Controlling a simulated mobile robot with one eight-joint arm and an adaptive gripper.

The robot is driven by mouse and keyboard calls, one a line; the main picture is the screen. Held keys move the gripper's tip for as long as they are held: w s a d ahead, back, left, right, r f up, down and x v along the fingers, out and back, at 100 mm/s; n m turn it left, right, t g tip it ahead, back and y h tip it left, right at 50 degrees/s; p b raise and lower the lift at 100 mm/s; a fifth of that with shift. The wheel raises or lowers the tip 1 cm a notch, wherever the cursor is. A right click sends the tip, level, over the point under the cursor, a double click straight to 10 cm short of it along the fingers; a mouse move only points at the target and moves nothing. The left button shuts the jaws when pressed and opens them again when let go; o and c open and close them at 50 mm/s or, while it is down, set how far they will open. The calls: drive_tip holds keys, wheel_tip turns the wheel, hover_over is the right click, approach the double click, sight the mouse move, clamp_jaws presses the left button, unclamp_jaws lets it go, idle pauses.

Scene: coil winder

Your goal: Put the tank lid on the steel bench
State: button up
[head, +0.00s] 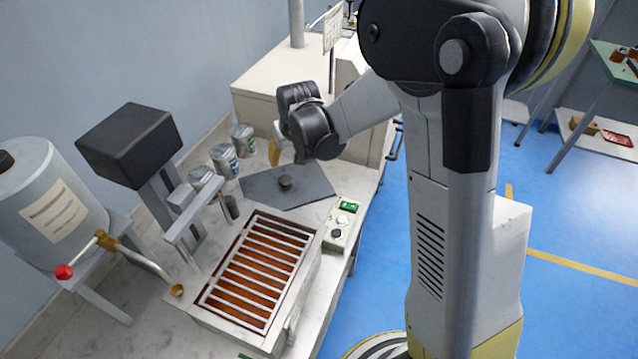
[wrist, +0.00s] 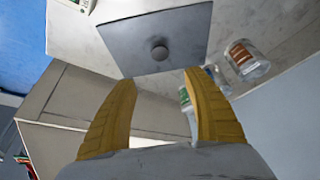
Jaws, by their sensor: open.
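The tank lid, a flat dark grey plate with a round knob (head: 285,184), lies on the pale, mottled bench top (head: 335,262) beyond the open tank (head: 238,327). The tank shows metal bars over an orange-brown inside. In the wrist view the lid (wrist: 185,30) lies flat ahead of the fingertips, its knob near the middle. My gripper (head: 274,155) is above the lid's far side in the head view. Its yellow fingers are spread and empty in the wrist view (wrist: 160,75), apart from the knob. I cannot tell whether this bench top is steel.
Several cans (head: 224,160) stand along the wall beside the lid. A control box (head: 341,225) with green and black buttons sits at the bench's right edge. A dark-headed machine (head: 130,145) and a grey drum (head: 40,200) stand left. A cream cabinet (head: 265,95) is behind.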

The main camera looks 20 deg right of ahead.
drive_tip(key=s+r+t, duration=0.1)
drive_tip(key=s+r, duration=1)
drive_tip(key=s, duration=0.1)
drive_tip(key=s+r+t, duration=0.1)
drive_tip(key=s+r, duration=0.1)
drive_tip(key=s, duration=1.2)
drive_tip(key=shift+s, duration=0.3)
